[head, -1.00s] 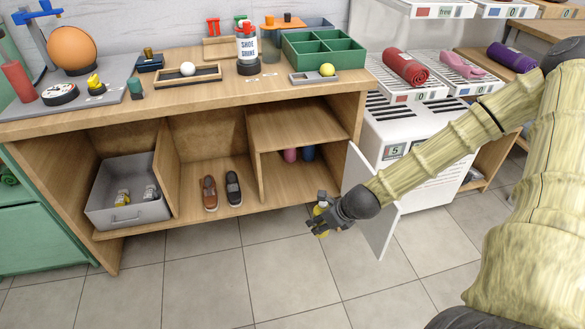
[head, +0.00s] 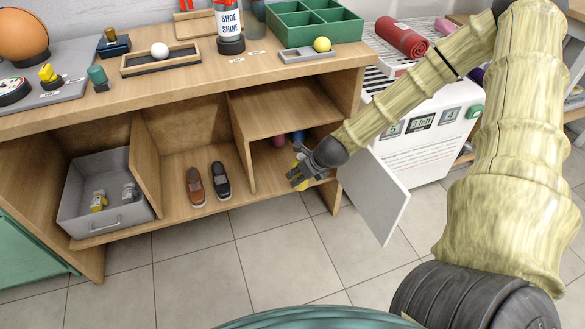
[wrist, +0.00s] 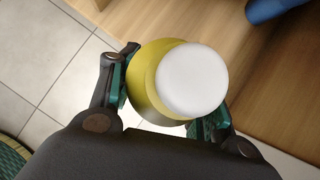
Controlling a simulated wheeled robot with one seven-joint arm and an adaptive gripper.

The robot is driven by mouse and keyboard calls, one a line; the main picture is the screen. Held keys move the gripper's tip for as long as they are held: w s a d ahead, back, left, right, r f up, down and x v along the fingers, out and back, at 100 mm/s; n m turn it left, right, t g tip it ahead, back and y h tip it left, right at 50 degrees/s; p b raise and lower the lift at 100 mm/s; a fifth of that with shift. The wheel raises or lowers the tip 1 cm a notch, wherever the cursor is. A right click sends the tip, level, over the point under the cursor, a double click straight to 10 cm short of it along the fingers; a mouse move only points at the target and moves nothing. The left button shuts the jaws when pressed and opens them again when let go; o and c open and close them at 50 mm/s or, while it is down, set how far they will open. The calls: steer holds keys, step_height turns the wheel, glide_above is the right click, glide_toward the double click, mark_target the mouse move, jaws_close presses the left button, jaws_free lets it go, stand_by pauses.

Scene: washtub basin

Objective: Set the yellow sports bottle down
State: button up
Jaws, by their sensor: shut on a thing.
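My gripper (head: 297,176) is at the front of the lower right compartment (head: 262,181) of the wooden bench. It is shut on the yellow sports bottle (wrist: 148,84), which shows from above with its white cap between the two fingers in the wrist view. In the head view only a bit of yellow shows beside my fingers. The bottle appears upright. Whether its base touches the compartment floor is hidden.
A white door (head: 372,198) stands open to the right of the compartment, close to my arm. A brown shoe (head: 195,187) and a black shoe (head: 221,180) lie in the middle compartment. A grey bin (head: 82,205) sits at left. Bare compartment floor shows beside my gripper.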

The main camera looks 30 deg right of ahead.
steer(key=w, duration=0.2)
steer(key=w+d+b, duration=0.1)
steer(key=w, duration=0.2)
steer(key=w+d+b, duration=0.1)
steer(key=w, duration=0.1)
steer(key=shift+w+f, duration=0.25)
steer(key=shift+f, duration=0.15)
steer(key=shift+f+b, duration=1.4)
steer(key=shift+f, duration=0.3)
steer(key=shift+f, duration=0.1)
steer(key=o, duration=1.3)
